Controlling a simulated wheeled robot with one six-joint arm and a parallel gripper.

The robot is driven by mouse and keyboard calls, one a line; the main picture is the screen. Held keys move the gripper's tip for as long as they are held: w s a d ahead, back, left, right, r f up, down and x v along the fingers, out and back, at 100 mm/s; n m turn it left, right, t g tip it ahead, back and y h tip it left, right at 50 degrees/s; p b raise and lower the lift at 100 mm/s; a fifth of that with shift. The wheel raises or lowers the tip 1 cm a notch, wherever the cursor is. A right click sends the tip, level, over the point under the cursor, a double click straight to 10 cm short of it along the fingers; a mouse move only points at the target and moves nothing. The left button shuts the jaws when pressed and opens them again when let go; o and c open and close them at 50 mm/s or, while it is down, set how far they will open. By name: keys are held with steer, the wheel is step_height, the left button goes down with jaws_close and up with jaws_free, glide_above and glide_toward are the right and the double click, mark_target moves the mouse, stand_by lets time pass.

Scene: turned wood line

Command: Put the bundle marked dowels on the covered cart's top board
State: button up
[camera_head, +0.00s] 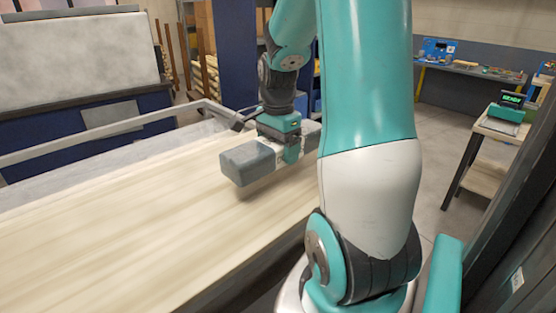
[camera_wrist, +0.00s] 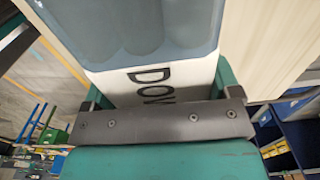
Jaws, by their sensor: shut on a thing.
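The bundle (camera_head: 243,164) has blue-grey wrapped ends and a white band; it also shows in the wrist view (camera_wrist: 130,28), where the band reads "DOW" and the rest of the word is hidden. My gripper (camera_head: 289,150) is shut around the middle of the bundle, with teal fingers on both sides of the band in the wrist view (camera_wrist: 160,88). A broad pale wooden board (camera_head: 120,230) lies under the bundle in the head view. A dark shadow lies below the bundle; whether it touches the board is unclear. I cannot tell for sure that this is the covered cart's top board.
A grey rail (camera_head: 110,132) runs along the board's far side. A blue machine with a pale panel (camera_head: 75,62) stands behind it. A workbench (camera_head: 470,70) is at the back. The board's near part is clear.

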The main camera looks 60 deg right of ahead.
mark_target(278, 173)
steer(key=shift+f, duration=1.95)
steer(key=shift+f, duration=0.15)
steer(key=o, duration=1.1)
